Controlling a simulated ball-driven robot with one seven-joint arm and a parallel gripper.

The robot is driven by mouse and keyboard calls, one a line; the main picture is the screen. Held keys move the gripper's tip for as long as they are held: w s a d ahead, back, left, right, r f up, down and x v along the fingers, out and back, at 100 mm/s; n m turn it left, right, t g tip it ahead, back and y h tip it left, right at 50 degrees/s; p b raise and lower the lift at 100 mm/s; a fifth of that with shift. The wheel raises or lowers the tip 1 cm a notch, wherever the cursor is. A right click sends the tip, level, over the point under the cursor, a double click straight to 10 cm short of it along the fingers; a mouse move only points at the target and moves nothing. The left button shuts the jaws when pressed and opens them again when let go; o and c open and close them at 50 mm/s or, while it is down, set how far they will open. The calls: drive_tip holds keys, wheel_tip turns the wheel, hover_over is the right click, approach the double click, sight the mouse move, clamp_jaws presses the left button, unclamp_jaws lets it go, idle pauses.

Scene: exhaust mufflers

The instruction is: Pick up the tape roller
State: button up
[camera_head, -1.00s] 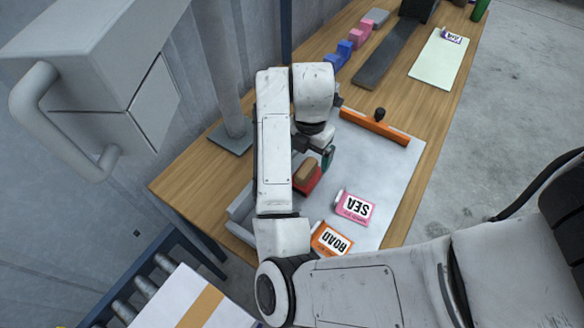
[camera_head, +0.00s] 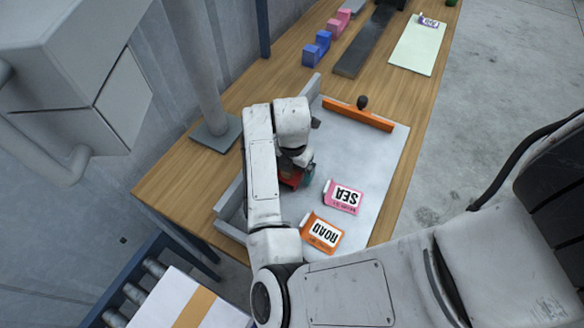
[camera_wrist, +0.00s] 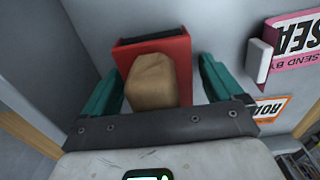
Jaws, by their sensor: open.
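The tape roller is a red block with a tan rounded part (camera_wrist: 155,78); in the head view its red side (camera_head: 289,176) shows only partly, as my arm covers the rest. It sits on the grey tray (camera_head: 375,170). My gripper (camera_wrist: 160,75) has green fingers, open, one on each side of the roller in the wrist view. I see gaps between the fingers and the roller there. In the head view one green finger (camera_head: 308,174) shows to the right of the red part. Whether the fingers touch the tray is hidden.
A pink SEA box (camera_head: 343,197) and an orange ROAD box (camera_head: 322,232) lie on the tray to the right of my gripper. An orange bar (camera_head: 357,114) with a dark knob crosses the tray's far end. A grey post (camera_head: 216,125) stands at left.

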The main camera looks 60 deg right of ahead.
drive_tip(key=c, duration=1.2)
drive_tip(key=shift+r, duration=0.1)
